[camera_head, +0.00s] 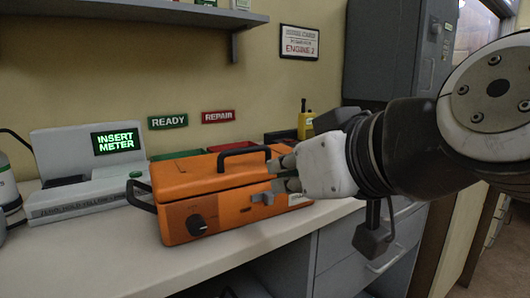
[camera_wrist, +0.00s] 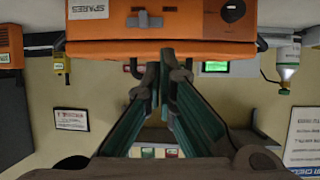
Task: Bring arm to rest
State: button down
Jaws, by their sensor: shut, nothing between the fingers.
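My gripper (camera_head: 283,168) reaches in from the right. Its fingers are shut and empty. In the head view they overlap the right part of an orange case (camera_head: 180,187), which has a black top handle, a front knob and a grey latch. I cannot tell whether they touch it. In the wrist view the picture is upside down. The orange case (camera_wrist: 110,32) fills the top there with a SPARES label, and the gripper's fingertips (camera_wrist: 167,55) come together by its edge. My arm hides part of the counter on the right.
A grey meter station (camera_head: 88,172) showing INSERT METER stands left of the case. A yellow handheld unit (camera_head: 306,125) stands behind it. READY (camera_head: 168,121) and REPAIR (camera_head: 218,116) signs are on the wall. A shelf (camera_head: 150,14) hangs above. Drawers (camera_head: 365,245) are below the counter (camera_head: 250,237).

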jog(key=s+d+f+m+g+h, duration=0.3)
jog(key=s+d+f+g, duration=0.3)
jog(key=s+d+f, duration=0.4)
jog(key=s+d+f+m+g+h, duration=0.3)
jog(key=s+d+f+g, duration=0.25)
jog(key=s+f, duration=0.4)
notch_tip(320, 180, up, 32)
jog(key=s+t+p, duration=0.1)
jog(key=t+p, duration=0.3)
jog(key=p, duration=2.4)
jog(key=shift+s+d+f+p, duration=0.2)
jog(key=shift+s+d+p, duration=0.15)
jog(key=shift+s+d, duration=0.1)
jog(key=shift+w, duration=0.1)
